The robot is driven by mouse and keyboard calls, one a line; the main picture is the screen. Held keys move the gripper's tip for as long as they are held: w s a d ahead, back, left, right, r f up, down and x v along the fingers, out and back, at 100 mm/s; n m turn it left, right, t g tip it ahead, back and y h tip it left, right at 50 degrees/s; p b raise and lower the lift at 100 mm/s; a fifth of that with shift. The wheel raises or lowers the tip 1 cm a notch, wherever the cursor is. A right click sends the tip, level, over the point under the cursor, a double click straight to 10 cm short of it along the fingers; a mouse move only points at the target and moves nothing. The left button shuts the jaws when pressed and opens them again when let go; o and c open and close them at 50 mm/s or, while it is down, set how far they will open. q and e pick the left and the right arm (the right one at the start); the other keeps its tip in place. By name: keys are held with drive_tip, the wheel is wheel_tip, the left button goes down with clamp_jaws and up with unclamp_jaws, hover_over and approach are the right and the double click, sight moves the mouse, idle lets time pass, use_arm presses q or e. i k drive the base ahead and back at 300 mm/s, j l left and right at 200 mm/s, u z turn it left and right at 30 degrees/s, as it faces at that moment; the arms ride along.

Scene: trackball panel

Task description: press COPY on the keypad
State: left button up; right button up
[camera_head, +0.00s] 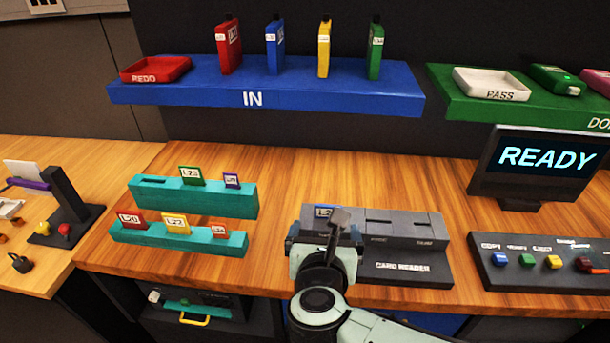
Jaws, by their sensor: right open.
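The dark keypad (540,282) lies at the right end of the wooden bench. Its leftmost button is the blue one (500,259), with the COPY label (490,246) behind it. Green, yellow and dark red buttons follow to the right. My right gripper (339,224) is open, in front of the left part of the card reader (415,267) and well left of the keypad. It hides part of the reader. I cannot tell whether it touches the reader. My left gripper is not in view.
A monitor (535,165) reading READY stands behind the keypad. Teal card racks (215,200) stand to the left. A blue IN shelf (330,98) and a green shelf (500,108) hang above.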

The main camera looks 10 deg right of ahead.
sight(498, 259)
drive_tip(key=k+j, duration=0.2)
drive_tip(key=k, duration=0.3)
drive_tip(key=k+j, duration=0.2)
drive_tip(key=k, duration=0.25)
